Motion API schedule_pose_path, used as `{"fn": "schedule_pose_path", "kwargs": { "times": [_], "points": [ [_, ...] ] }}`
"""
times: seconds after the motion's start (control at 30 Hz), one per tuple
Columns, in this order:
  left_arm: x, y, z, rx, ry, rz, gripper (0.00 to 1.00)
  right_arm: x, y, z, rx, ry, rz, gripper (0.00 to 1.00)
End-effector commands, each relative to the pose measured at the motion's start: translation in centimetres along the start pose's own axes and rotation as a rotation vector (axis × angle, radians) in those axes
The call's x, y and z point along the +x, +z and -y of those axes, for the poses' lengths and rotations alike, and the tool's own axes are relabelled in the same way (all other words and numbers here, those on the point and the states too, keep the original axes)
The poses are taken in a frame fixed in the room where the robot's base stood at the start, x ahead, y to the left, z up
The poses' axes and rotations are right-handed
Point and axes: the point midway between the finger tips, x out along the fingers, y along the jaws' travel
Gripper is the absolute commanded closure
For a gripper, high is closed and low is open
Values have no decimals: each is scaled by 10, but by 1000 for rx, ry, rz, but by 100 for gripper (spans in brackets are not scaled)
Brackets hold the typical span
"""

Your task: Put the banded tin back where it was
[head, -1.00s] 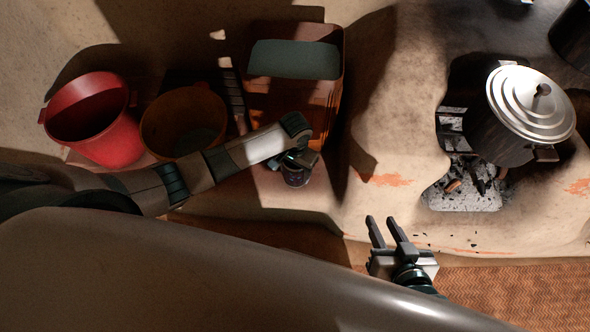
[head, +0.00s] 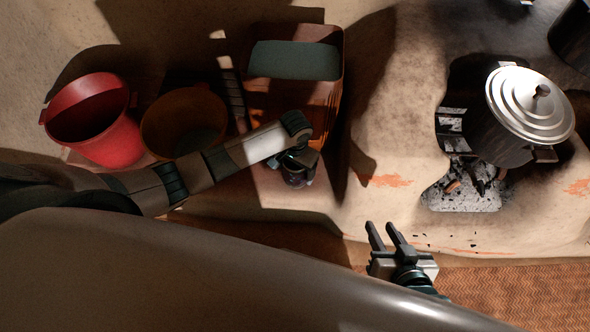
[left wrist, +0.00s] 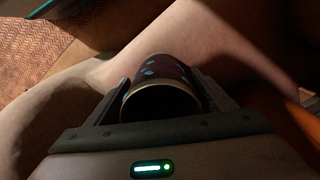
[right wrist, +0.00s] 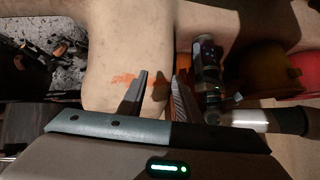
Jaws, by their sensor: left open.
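The banded tin (head: 296,180) is a small dark can with a pale rim and bluish marks. It stands on the mud ledge in front of the orange-brown container. In the left wrist view the tin (left wrist: 161,84) sits between the fingers of my left gripper (left wrist: 163,92), which are open around it. In the head view the left gripper (head: 297,163) covers part of the tin. The tin (right wrist: 206,58) also shows in the right wrist view, upright. My right gripper (head: 380,225) is open and empty, in front of the hearth, away from the tin.
A red bucket (head: 118,140) and a brown bucket (head: 160,147) stand left of the orange-brown container (head: 322,105). A lidded pot (head: 532,103) sits on the hearth at the right, above ash and charcoal (head: 466,198). The mud surface between is clear. A woven mat (head: 520,295) lies in front.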

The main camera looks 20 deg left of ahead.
Motion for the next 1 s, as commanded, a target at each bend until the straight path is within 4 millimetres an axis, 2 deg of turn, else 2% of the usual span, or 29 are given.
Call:
{"fn": "schedule_pose_path", "kwargs": {
  "times": [0.2,0.4,0.6,0.8,1.0],
  "points": [
    [-29,-1,1,0,0,-2,24,-8,20,-7,16,14,123,69],
    [-69,-1,0,0,0,-3,24,-14,28,-18,5,45,196,69],
    [-98,-1,0,0,1,-2,24,-17,35,-26,1,67,252,69],
    [-110,0,0,0,0,0,24,-19,39,-30,-1,78,278,69],
    [-111,0,0,0,0,0,24,-19,40,-31,-2,79,281,69]
  ]
}}
